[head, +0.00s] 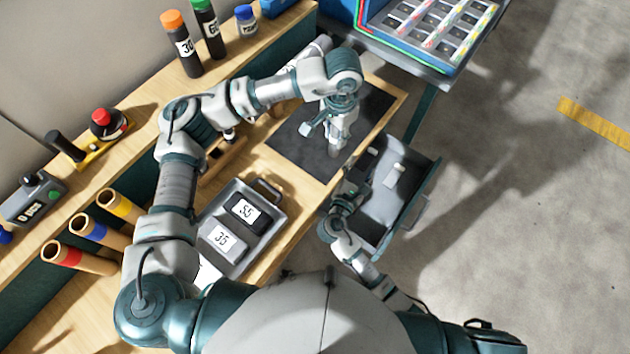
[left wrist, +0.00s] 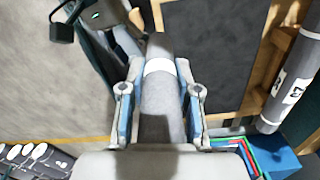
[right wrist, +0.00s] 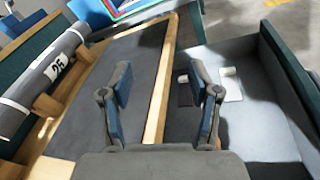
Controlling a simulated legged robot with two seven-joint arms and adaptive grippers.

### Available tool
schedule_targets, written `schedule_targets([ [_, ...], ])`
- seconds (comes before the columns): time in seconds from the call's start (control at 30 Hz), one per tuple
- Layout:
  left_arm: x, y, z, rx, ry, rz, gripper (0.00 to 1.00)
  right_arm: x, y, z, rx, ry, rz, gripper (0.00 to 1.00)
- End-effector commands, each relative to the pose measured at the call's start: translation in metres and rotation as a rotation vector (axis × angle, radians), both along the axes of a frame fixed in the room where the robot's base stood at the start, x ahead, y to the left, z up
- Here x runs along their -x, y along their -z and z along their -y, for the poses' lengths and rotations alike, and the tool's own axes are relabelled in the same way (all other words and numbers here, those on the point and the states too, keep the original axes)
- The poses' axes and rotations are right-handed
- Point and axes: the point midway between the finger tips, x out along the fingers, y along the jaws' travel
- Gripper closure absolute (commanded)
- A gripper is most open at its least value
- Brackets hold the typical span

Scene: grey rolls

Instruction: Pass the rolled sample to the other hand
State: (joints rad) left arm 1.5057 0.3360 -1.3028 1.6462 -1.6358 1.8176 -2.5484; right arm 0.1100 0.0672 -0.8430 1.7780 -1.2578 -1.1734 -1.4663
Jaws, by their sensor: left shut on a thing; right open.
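My left gripper (head: 338,138) is above the dark mat (head: 290,140), fingers pointing down. In the left wrist view, the gripper (left wrist: 160,100) is shut on a grey roll (left wrist: 160,75) with a white band, which lies between its blue-padded fingers. In the head view the roll is mostly hidden by the gripper. My right gripper (head: 350,190) is lower, by the grey bin's left edge. In the right wrist view, the gripper (right wrist: 163,95) is open and empty, its fingers spread over the mat's wooden border. The held roll does not show there.
The grey bin (head: 385,215) stands right of the table. A grey tray (head: 240,255) with number plates is at left. Bottles and tubes line the back shelf. A coloured rack (head: 430,30) is at top.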

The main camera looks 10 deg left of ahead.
Motion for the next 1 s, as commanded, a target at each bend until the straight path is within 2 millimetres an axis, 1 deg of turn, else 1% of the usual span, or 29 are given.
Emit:
schedule_targets([
  [0.03, 0.000, 0.000, 0.000, 0.000, 0.000, 0.000, 1.00, 0.017, -0.016, -0.024, 0.047, -0.023, 0.002, 0.38],
  [0.1, 0.000, 0.000, 0.000, 0.000, 0.000, 0.000, 1.00, 0.040, -0.039, -0.052, 0.128, -0.045, 0.004, 0.38],
  [0.2, 0.000, 0.000, 0.000, 0.000, 0.000, 0.000, 1.00, 0.072, -0.069, -0.081, 0.226, -0.064, 0.008, 0.38],
  [0.3, 0.000, 0.000, 0.000, 0.000, 0.000, 0.000, 1.00, 0.098, -0.095, -0.099, 0.298, -0.073, 0.009, 0.38],
  [0.33, -0.001, 0.000, 0.000, 0.000, 0.000, 0.000, 1.00, 0.104, -0.101, -0.102, 0.313, -0.074, 0.009, 0.38],
  [0.4, -0.001, 0.000, 0.000, 0.001, 0.000, -0.001, 1.00, 0.116, -0.112, -0.108, 0.345, -0.075, 0.007, 0.38],
  [0.5, -0.001, 0.000, 0.000, -0.001, 0.000, -0.001, 1.00, 0.124, -0.121, -0.112, 0.371, -0.075, 0.006, 0.38],
  [0.57, -0.001, 0.000, 0.000, -0.001, 0.000, -0.001, 1.00, 0.123, -0.123, -0.112, 0.378, -0.075, 0.007, 0.38],
  [0.67, -0.001, 0.000, 0.001, -0.001, 0.000, -0.001, 1.00, 0.114, -0.124, -0.110, 0.382, -0.073, 0.007, 0.38],
  [0.77, -0.001, 0.000, 0.001, -0.001, 0.000, -0.001, 1.00, 0.096, -0.124, -0.106, 0.382, -0.072, 0.008, 0.38],
  [1.0, -0.001, 0.000, 0.000, 0.000, 0.000, 0.000, 1.00, 0.048, -0.123, -0.096, 0.384, -0.073, 0.006, 0.38],
])
